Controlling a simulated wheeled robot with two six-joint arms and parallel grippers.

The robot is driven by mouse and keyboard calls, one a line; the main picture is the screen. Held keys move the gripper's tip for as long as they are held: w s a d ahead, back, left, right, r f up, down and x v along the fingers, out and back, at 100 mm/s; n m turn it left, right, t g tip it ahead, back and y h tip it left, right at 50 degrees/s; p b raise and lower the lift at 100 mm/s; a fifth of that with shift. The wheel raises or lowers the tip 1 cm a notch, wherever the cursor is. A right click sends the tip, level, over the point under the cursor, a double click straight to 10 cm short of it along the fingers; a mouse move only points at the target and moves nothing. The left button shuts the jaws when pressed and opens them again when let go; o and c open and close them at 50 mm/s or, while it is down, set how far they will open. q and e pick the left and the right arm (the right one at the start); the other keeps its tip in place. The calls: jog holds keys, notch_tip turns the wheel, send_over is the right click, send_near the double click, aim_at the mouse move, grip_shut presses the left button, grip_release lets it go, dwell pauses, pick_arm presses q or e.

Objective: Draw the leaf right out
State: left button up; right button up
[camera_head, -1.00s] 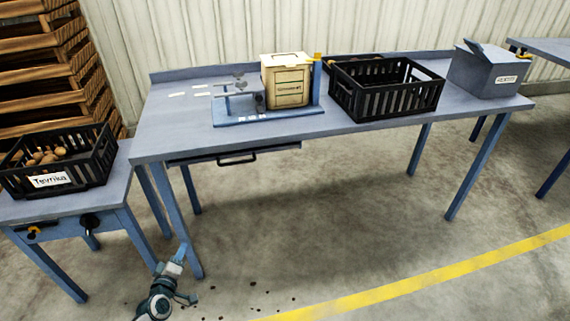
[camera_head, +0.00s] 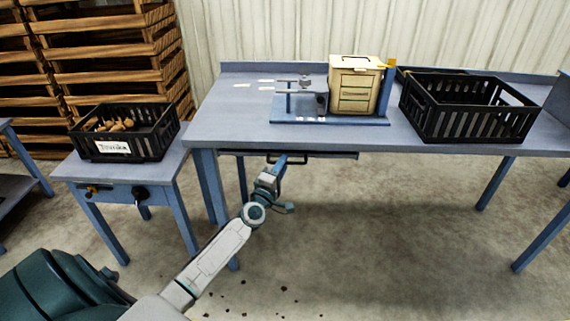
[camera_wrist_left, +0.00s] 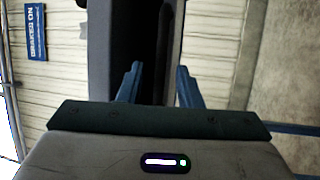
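The leaf (camera_head: 335,155) is a thin blue-grey board under the front edge of the long blue table, with a dark bar handle (camera_head: 301,158) on its front. My left arm reaches up from the lower left. Its gripper (camera_head: 282,162) is at the left part of the handle and partly covers it; contact cannot be told. In the left wrist view the two blue fingers (camera_wrist_left: 159,85) stand apart on either side of a black band, so the gripper looks open. Whether that band is the handle or shadow is unclear. My right gripper is out of view.
On the table (camera_head: 235,125) stand a blue stand with a small scale, a cream box (camera_head: 354,88) and a black crate (camera_head: 470,110). A side table at left holds a crate of potatoes (camera_head: 125,133). Pallets stack behind.

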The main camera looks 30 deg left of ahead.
pick_arm(q)
jog(key=shift+x, duration=0.85)
jog(key=shift+w, duration=0.15)
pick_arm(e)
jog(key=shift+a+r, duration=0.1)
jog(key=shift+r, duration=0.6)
pick_arm(q)
grip_shut()
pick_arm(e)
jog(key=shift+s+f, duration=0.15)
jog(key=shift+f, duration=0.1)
